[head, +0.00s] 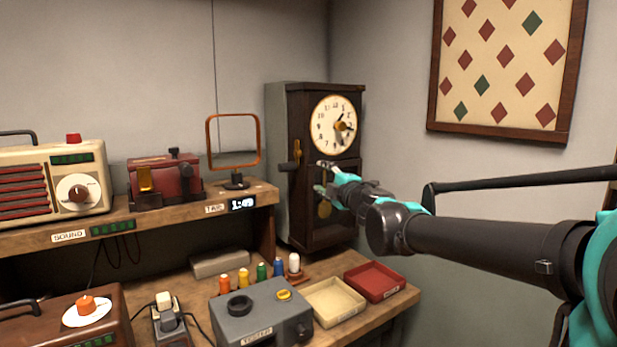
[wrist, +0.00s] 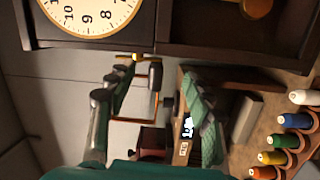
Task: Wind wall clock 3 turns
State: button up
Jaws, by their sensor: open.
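The wall clock (head: 322,100) is a dark wooden case with a cream dial and dark hands, standing at the back corner. A crank with a dark grip and brass fitting (head: 291,160) sticks out from its left front side. The crank also shows in the wrist view (wrist: 154,76), between the lines of my two fingers. My gripper (head: 322,176) is open and empty in front of the clock's lower half, right of the crank in the head view. In the wrist view the fingers (wrist: 156,85) are apart. I cannot tell whether they touch the crank. A brass pendulum (head: 324,209) hangs below the dial.
An orange frame on a stand (head: 233,142) is left of the clock, on the shelf with a maroon device (head: 165,180) and a cream radio (head: 60,180). Below are thread spools (head: 262,272), a grey tester (head: 262,312) and a red tray (head: 374,281).

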aim_at(289, 168)
jog(key=shift+w+a+r+n+g+y, duration=0.15)
jog(key=shift+w+a+n+g+y, duration=0.3)
jog(key=shift+w+a, duration=1.05)
jog(key=shift+w+a+r+n+g+y, duration=0.25)
jog(key=shift+w+a+n, duration=0.65)
jog(key=shift+a, duration=1)
jog(key=shift+w+a+r+n+g+y, duration=0.1)
jog(key=shift+w+a+n+y, duration=0.3)
jog(key=shift+w+a, duration=1.2)
jog(key=shift+s+a, duration=0.1)
jog(key=c, duration=0.9)
jog(key=shift+c, duration=0.2)
